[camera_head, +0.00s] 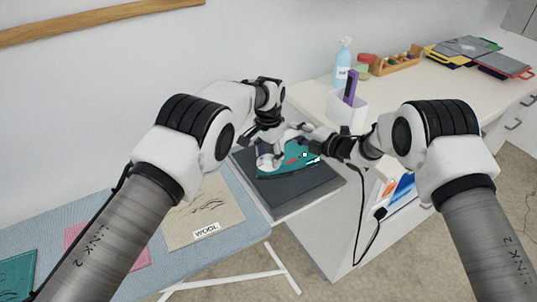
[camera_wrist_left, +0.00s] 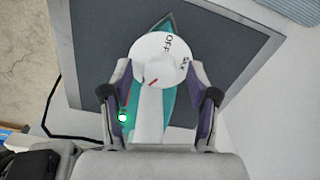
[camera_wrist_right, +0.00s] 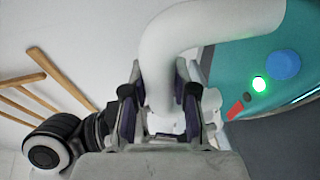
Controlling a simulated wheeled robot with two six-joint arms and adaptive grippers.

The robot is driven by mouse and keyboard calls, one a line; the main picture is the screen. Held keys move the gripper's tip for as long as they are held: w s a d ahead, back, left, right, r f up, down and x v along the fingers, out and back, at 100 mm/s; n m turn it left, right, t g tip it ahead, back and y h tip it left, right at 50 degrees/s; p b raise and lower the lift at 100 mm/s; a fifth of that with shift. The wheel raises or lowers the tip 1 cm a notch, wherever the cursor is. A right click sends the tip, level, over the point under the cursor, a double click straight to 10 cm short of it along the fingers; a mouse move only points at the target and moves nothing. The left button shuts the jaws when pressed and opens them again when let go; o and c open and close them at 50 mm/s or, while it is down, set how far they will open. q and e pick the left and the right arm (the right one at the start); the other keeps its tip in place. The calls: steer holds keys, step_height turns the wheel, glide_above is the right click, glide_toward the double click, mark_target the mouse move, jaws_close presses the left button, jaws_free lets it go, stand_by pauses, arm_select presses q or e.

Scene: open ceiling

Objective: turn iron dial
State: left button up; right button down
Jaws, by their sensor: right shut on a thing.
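The teal iron (camera_head: 285,171) lies on a dark grey pad, partly hidden by my grippers. In the left wrist view its round white dial (camera_wrist_left: 160,58) shows the words OFF and SILK and a red mark at its lower edge. My left gripper (camera_wrist_left: 160,95) is open, with one finger on each side of the white part below the dial. My right gripper (camera_wrist_right: 160,95) is shut on the iron's white curved handle (camera_wrist_right: 205,22). A green light (camera_wrist_right: 259,84) glows on the iron beside a blue button (camera_wrist_right: 284,65). Whether the left fingers touch the dial is unclear.
The dark pad (camera_head: 325,187) sits at the end of the blue ironing board (camera_head: 235,243). A beige WOOL cloth (camera_head: 205,205) lies left of it. A white holder (camera_head: 346,108) and a blue bottle (camera_head: 342,62) stand on the counter behind. A black cord (camera_head: 362,215) hangs at the right.

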mark_target(268, 157)
arm_select(q)
step_height(268, 157, up, 12)
stand_by(0.6)
arm_select(e)
steer(key=c, duration=0.8)
jaws_free()
steer(key=shift+c, duration=0.2)
